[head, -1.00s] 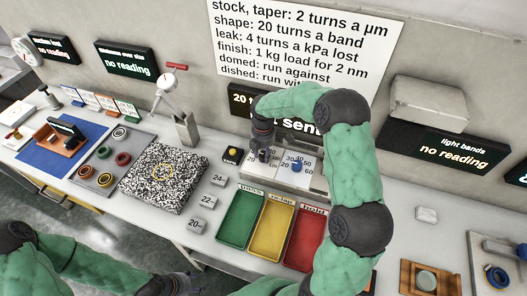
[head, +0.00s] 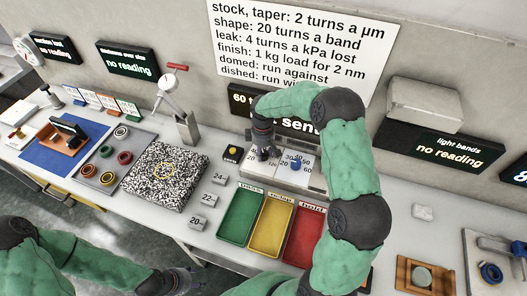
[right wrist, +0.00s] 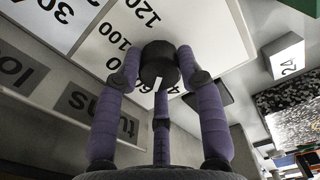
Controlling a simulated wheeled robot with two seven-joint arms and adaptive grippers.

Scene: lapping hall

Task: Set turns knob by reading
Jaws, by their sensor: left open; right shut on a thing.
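The turns knob (right wrist: 160,62) is black with a white mark, on a white dial printed with numbers such as 100 and 120. My right gripper (right wrist: 162,75) is shut on it in the right wrist view; in the head view this gripper (head: 265,153) hides most of the knob. The dark display (head: 240,99) above the panel (head: 316,181) begins with "60 t" and shows part of "not sent"; my right arm covers the rest. A blue knob (head: 296,164) stands on the neighbouring dial. My left gripper (head: 190,280) is open and empty at the lower edge, away from the panel.
A wall sign (head: 300,40) lists turns rules, including 20 turns a band. Light bands (head: 450,148) reads "no reading". Green (head: 240,217), yellow (head: 272,228) and red (head: 305,238) trays lie before the panel. A yellow button (head: 232,150) and a speckled plate (head: 163,177) are left of it.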

